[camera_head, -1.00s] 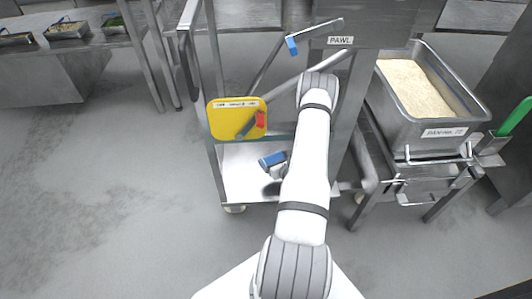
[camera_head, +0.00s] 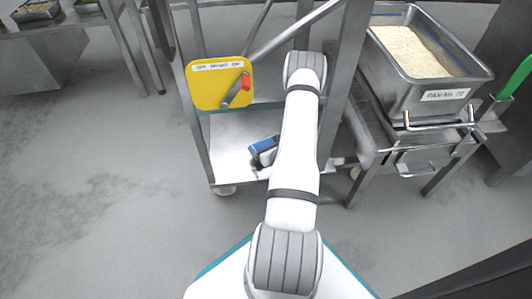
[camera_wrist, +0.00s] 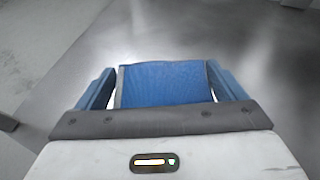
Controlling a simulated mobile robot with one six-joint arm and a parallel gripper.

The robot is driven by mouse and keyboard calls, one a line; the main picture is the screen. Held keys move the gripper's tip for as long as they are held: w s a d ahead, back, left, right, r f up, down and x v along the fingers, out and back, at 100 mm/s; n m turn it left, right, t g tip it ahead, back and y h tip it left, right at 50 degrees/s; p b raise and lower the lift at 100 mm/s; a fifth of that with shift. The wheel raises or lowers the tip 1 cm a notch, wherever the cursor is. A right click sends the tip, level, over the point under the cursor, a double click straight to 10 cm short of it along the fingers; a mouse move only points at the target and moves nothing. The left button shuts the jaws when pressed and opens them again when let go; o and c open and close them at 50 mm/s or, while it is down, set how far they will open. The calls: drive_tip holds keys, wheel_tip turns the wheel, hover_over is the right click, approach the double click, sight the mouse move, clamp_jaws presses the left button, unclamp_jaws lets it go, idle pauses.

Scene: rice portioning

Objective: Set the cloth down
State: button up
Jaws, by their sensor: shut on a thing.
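A blue cloth (camera_wrist: 165,83) with a woven surface is held between the two blue fingers of my gripper (camera_wrist: 162,76) in the wrist view. The fingers stand at its left and right edges. Smooth grey metal lies beyond it; I cannot tell whether the cloth touches it. In the head view a small blue and white shape (camera_head: 264,148) shows over the trolley's lower shelf (camera_head: 228,165), partly hidden by my arm. It looks like the gripper end, but cloth and fingers cannot be told apart there.
Food trays (camera_head: 38,10) are at far left. The floor at left is clear.

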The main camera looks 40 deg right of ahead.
drive_tip(key=shift+s+f+b, duration=0.1)
drive_tip(key=shift+f+b, duration=0.65)
drive_tip(key=shift+f, duration=0.9)
drive_tip(key=shift+f, duration=0.15)
drive_tip(key=o, duration=0.8)
drive_tip(key=shift+c, duration=0.2)
drive_tip(key=shift+s+r, duration=0.2)
drive_tip(key=shift+r, duration=0.1)
drive_tip(key=p+v, duration=0.5)
drive_tip(key=v, duration=0.5)
drive_tip(key=shift+s+r, duration=0.15)
drive_tip(key=shift+s, duration=0.15)
drive_tip(key=shift+s+a+r, duration=0.1)
drive_tip(key=shift+s, duration=0.35)
